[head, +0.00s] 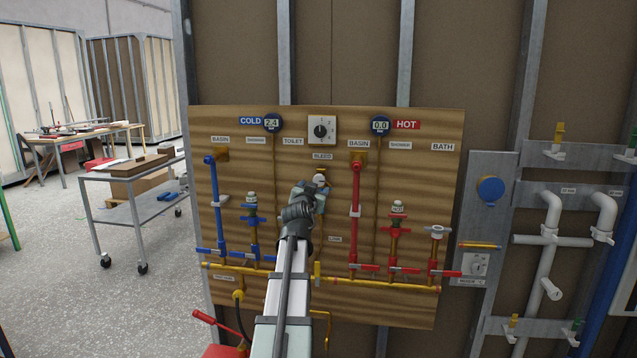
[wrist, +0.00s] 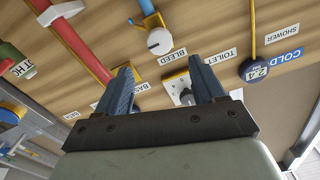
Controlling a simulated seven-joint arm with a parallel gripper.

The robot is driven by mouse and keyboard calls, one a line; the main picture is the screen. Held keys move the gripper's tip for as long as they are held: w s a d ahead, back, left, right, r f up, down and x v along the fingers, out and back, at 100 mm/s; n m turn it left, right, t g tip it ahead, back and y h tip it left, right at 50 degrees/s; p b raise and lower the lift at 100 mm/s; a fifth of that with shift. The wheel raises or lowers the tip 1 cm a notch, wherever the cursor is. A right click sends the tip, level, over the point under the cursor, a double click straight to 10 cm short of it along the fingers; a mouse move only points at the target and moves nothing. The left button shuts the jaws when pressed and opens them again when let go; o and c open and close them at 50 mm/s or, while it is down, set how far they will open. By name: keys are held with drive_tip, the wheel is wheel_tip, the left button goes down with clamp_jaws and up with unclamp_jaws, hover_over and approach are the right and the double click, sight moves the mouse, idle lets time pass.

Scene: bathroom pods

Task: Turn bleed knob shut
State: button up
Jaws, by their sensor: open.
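The bleed knob (head: 319,178) is a small white round knob below the BLEED label on the wooden panel. In the wrist view the knob (wrist: 160,42) sits on a brass fitting beside that label, beyond the fingertips. A dark pointer mark shows on its face. My gripper (head: 318,194) is just below the knob in the head view, partly in front of its fitting. In the wrist view my gripper (wrist: 164,72) is open, with its two blue fingers apart and nothing held. The knob appears apart from the fingers.
A dial plate (head: 322,130) is above the knob; it also shows between the fingers in the wrist view (wrist: 172,82). A blue pipe (head: 214,190) and a red pipe (head: 355,200) flank my arm. The COLD gauge (head: 272,123) reads 2.4. A trolley (head: 130,205) stands left.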

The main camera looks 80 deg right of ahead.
sight(319, 180)
drive_tip(key=d, duration=0.9)
drive_tip(key=shift+d, duration=0.15)
drive_tip(key=shift+c, duration=0.2)
drive_tip(key=c, duration=1)
